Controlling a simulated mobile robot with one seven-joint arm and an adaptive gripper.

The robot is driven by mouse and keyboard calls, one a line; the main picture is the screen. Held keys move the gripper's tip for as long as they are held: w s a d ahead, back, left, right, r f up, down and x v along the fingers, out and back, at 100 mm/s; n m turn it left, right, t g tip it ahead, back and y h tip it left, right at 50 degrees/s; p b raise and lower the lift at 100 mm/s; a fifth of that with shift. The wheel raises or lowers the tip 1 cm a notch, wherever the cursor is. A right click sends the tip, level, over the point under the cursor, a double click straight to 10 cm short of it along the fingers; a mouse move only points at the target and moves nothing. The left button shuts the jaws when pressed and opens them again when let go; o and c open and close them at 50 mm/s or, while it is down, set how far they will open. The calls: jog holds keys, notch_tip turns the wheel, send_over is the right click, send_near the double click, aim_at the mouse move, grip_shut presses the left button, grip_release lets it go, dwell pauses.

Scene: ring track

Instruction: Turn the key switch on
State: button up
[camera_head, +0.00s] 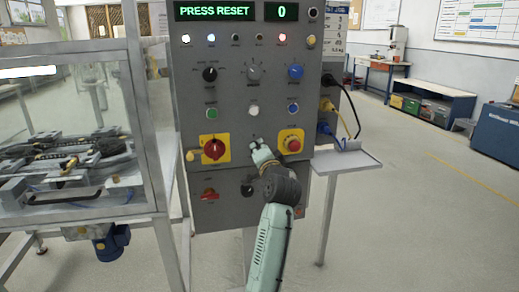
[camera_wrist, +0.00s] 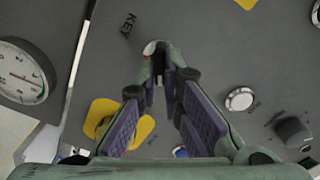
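The key switch (camera_wrist: 153,48) shows in the wrist view as a small round silver fitting on the grey panel, beside the printed word KEY. My gripper (camera_wrist: 160,82) points at it, with a gap between the purple-padded fingers. The fingertips are close to the switch, and a dark part shows between them. I cannot tell whether they touch the key, and the fingers hide part of the switch. In the head view my gripper (camera_head: 257,147) is at the lower middle of the panel and covers most of the switch.
The control panel (camera_head: 225,125) carries a red rotary switch (camera_head: 214,149) on yellow to the left and a red mushroom button (camera_head: 292,144) to the right. Its display (camera_head: 214,11) reads PRESS RESET. A small shelf (camera_head: 345,160) juts out on the right.

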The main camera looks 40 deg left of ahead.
jog(key=o, duration=0.4)
jog(key=shift+s+a, duration=0.1)
jog(key=shift+a, duration=0.1)
jog(key=shift+o, duration=0.4)
jog(key=shift+f, duration=0.1)
jog(key=v, duration=1.2)
